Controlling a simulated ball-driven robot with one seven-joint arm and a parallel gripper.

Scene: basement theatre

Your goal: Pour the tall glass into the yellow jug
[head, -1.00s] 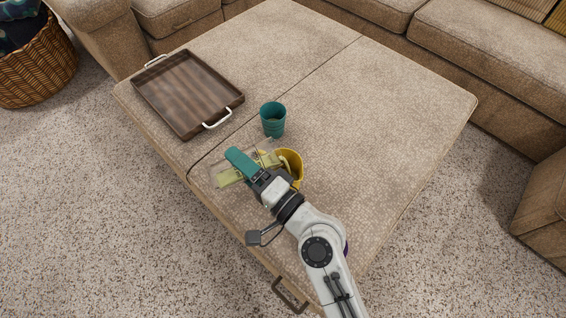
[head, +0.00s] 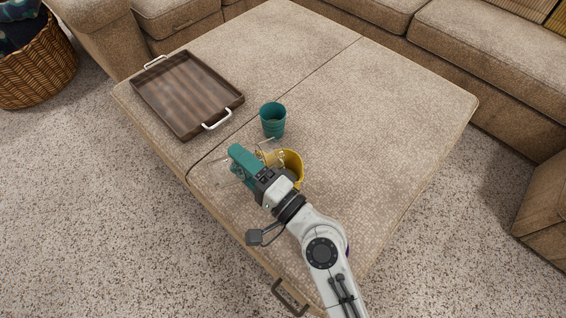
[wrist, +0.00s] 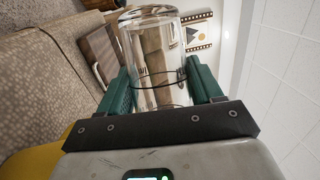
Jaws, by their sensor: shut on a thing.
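My gripper (head: 242,166) is shut on the tall glass (wrist: 155,55), a clear glass with a dark line around it. In the head view the glass lies tipped well over, with one end by the rim of the yellow jug (head: 293,166). The glass looks clear and empty in the wrist view. The jug stands on the ottoman beside my gripper, partly hidden by it. Small yellow bits show at the jug's mouth. The wrist view shows a yellow edge of the jug (wrist: 32,163) at the lower left.
A teal cup (head: 272,121) stands just behind the jug. A dark wooden tray (head: 188,92) with white handles lies at the left on the beige ottoman (head: 380,110). The ottoman's right side is clear. Sofas stand behind, and a wicker basket (head: 38,65) stands at far left.

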